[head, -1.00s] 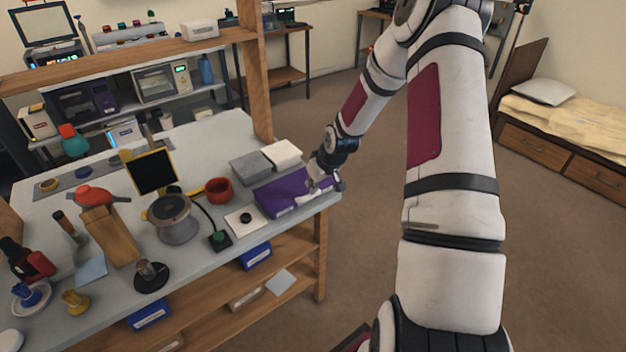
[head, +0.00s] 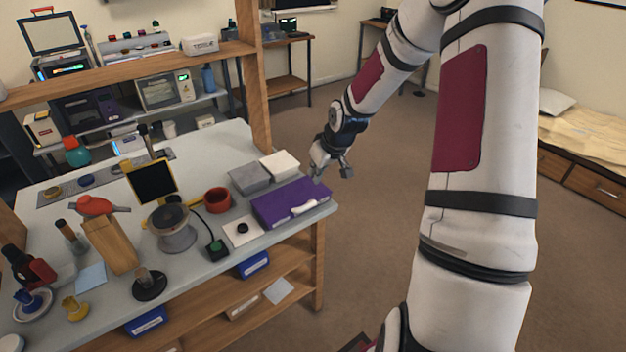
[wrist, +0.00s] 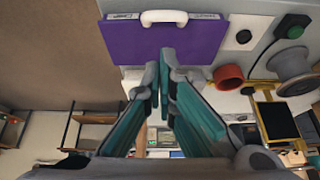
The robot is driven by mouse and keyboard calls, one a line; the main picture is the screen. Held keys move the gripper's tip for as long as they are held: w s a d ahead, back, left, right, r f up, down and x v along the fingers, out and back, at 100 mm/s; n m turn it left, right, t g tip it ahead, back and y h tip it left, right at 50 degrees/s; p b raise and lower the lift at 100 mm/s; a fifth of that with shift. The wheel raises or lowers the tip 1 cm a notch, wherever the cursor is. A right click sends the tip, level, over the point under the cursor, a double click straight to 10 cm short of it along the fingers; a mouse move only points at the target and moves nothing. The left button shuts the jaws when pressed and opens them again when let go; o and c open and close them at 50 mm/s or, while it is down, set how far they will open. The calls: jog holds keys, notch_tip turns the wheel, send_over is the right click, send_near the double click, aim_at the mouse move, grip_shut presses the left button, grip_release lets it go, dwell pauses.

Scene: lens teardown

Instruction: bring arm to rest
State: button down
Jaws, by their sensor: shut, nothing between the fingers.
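My gripper (head: 331,174) hangs above and beyond the right end of the workbench (head: 190,262) in the head view. In the wrist view its two fingers (wrist: 167,60) meet at the tips, shut with nothing between them. A purple case (head: 287,204) with a white handle lies flat on the bench's right end. It also shows in the wrist view (wrist: 125,42), past the fingertips. The gripper is apart from the case. My arm reaches down across the right side of the head view.
Near the case stand a grey box (head: 249,178), a white box (head: 280,163), a red bowl (head: 217,200) and a green button (head: 216,246). A wooden post (head: 250,90) rises at the bench's back right. The floor right of the bench is clear; a bed (head: 590,135) stands far right.

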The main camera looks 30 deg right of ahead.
jog(key=s+a+r+h, duration=0.1)
jog(key=s+a+r, duration=0.5)
jog(key=r, duration=0.3)
jog(key=s+a+r+h, duration=0.1)
jog(key=s+a+r, duration=0.45)
jog(key=r, duration=0.45)
jog(key=s+a+r+y, duration=0.1)
jog(key=s+a+r, duration=0.2)
jog(key=s, duration=0.5)
jog(key=s+a+r, duration=0.4)
jog(key=s+a, duration=0.2)
jog(key=s, duration=0.3)
jog(key=shift+s+a+y, duration=0.2)
jog(key=shift+y, duration=0.2)
